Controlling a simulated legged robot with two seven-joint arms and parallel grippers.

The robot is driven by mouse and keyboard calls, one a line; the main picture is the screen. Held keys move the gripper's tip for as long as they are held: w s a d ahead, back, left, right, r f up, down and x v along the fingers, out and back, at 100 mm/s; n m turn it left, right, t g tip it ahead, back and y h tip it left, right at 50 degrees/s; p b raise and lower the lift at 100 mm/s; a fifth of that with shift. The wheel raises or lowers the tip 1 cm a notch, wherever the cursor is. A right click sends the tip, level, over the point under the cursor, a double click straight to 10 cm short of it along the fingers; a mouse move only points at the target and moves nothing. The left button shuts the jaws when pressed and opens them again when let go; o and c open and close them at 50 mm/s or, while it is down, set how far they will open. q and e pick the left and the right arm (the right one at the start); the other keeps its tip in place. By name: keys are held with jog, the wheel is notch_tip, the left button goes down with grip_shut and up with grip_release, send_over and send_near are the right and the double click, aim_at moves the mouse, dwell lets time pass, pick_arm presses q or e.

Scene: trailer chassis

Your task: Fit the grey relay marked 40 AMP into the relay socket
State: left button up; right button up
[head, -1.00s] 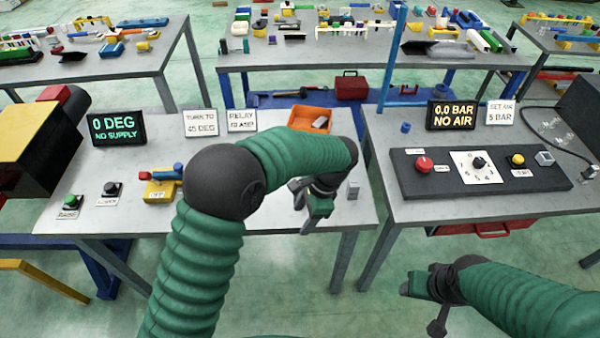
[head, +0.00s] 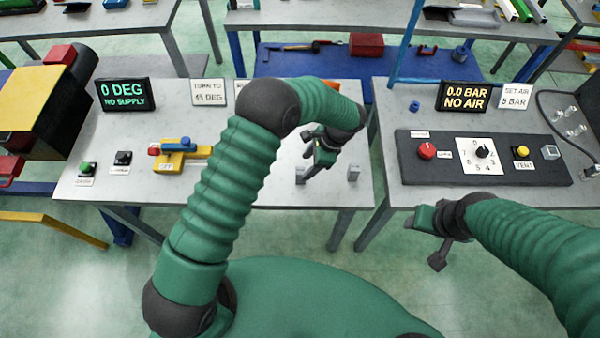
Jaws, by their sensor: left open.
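My left gripper (head: 311,163) is open over the front right part of the left table (head: 262,190), its jaws pointing down and left. A small grey upright block (head: 353,173) stands near the table's right edge, to the right of the gripper and apart from it. Another small grey piece (head: 300,175) shows just below the jaws; I cannot tell whether they touch. Neither block's marking is readable, so I cannot tell which is relay or socket. My arm hides the table behind it.
A lever unit (head: 180,152) and two push buttons stand at the left of the table. Signs and a "0 DEG NO SUPPLY" display (head: 126,95) stand behind. The right table carries a dark control panel (head: 480,158) and a "NO AIR" display (head: 465,96). A gap separates the tables.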

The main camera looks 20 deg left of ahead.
aim_at(301, 170)
pick_arm(q)
jog(key=f, duration=0.1)
jog(key=w+a+f+p, duration=0.1)
jog(key=f, duration=0.2)
jog(key=shift+w+a, duration=0.2)
jog(key=shift+w, duration=0.1)
jog(key=x, duration=0.1)
jog(key=p+x, duration=0.2)
jog(key=shift+s+f, duration=0.15)
jog(key=shift+s, duration=0.15)
jog(key=shift+s+f, duration=0.1)
jog(key=shift+s, duration=0.05)
jog(key=shift+w+a+f, duration=0.1)
jog(key=shift+w+f, duration=0.1)
jog(key=shift+w, duration=0.1)
jog(key=c, duration=0.8)
jog(key=shift+r, duration=0.1)
grip_shut()
jog(key=shift+s, duration=0.15)
pick_arm(e)
jog(key=r, duration=0.1)
jog(key=w+r, duration=0.1)
jog(key=r, duration=0.1)
jog(key=shift+w, duration=0.2)
